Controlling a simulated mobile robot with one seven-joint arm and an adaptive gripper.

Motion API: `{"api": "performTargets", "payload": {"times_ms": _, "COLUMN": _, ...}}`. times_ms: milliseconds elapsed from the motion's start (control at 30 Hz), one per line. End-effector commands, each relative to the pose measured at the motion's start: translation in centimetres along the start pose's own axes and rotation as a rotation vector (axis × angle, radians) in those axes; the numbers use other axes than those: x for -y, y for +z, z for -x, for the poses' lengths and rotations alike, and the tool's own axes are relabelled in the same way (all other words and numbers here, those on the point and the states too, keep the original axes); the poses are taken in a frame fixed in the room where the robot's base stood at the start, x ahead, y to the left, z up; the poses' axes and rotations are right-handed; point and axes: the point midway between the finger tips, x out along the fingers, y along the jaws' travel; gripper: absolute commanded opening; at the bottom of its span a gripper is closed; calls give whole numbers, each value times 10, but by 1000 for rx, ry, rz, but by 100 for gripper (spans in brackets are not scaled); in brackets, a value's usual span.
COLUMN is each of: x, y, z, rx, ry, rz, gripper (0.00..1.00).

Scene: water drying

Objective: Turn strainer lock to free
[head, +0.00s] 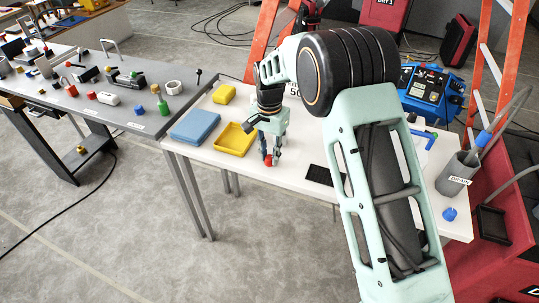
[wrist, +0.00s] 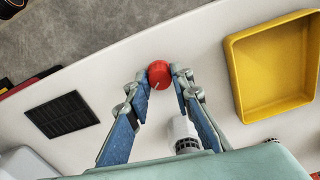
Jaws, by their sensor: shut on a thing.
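My gripper (head: 270,157) reaches down over the white table (head: 296,152). Its two blue-padded fingers are shut on a small round red knob (head: 268,161). In the wrist view the red knob (wrist: 159,73) sits between the fingertips (wrist: 162,84). A short white cylindrical part (wrist: 184,132) with a dark ribbed end shows between the fingers, nearer the palm. I cannot tell whether it joins the red knob. No strainer or lock marking can be made out.
A yellow tray (wrist: 233,75) lies beside my gripper; a blue pad (head: 195,126) and yellow block (head: 224,93) are near it. A black grid panel (wrist: 62,115) lies on the other side. A grey DRAIN cup (head: 457,174) and blue knob (head: 449,214) stand at the right.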

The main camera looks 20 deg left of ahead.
Motion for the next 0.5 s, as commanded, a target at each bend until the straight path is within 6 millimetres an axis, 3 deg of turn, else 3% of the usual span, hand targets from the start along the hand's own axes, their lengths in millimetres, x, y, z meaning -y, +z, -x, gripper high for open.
{"api": "performTargets", "payload": {"times_ms": 500, "x": 1, "y": 0, "z": 1, "rx": -1, "ry": -2, "rz": 489, "gripper": 0}}
